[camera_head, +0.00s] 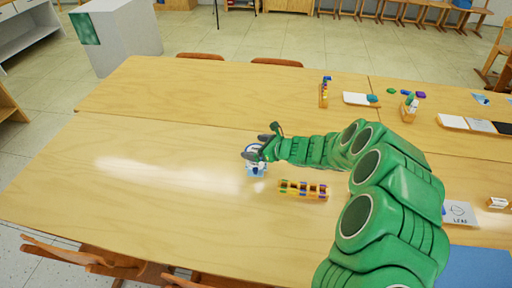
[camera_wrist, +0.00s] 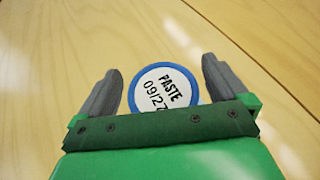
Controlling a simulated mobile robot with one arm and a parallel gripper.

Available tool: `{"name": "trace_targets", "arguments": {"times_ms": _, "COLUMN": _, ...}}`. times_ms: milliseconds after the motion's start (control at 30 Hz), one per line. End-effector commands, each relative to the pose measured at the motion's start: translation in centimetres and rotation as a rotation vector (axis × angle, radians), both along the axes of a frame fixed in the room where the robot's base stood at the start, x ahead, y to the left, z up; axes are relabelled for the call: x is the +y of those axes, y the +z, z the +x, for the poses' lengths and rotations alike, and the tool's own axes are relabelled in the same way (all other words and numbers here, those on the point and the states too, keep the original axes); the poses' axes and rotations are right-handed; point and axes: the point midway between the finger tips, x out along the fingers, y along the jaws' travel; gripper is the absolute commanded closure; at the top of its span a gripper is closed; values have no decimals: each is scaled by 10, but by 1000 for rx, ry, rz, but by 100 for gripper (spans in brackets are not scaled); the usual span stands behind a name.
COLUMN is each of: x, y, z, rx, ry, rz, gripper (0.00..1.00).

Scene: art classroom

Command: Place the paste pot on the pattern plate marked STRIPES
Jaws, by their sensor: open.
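The paste pot (camera_head: 256,171) stands on the wooden table, with blue and white showing at my gripper. Part of the lid is hidden by the gripper body. Plates lie at the right: one at the lower right reads "LEAF" (camera_head: 459,213), and others at the back right (camera_head: 481,126) have no readable marking. I cannot make out STRIPES.
A wooden rack of coloured pieces (camera_head: 303,189) lies just right of the pot. Another rack (camera_head: 324,93), a white block (camera_head: 358,99) and small coloured items stand further back. The left of the table (camera_head: 130,165) is clear. Chairs (camera_head: 65,252) stand at the near edge.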

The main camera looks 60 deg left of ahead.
Motion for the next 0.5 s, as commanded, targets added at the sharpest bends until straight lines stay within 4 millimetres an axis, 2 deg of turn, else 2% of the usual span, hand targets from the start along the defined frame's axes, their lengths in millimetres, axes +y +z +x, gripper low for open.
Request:
{"name": "trace_targets", "arguments": {"times_ms": 167, "x": -2, "y": 14, "z": 2, "rx": 1, "ry": -2, "rz": 2, "gripper": 0}}
{"name": "trace_targets", "arguments": {"times_ms": 500, "x": -44, "y": 35, "z": 16, "rx": 2, "ry": -3, "rz": 3, "gripper": 0}}
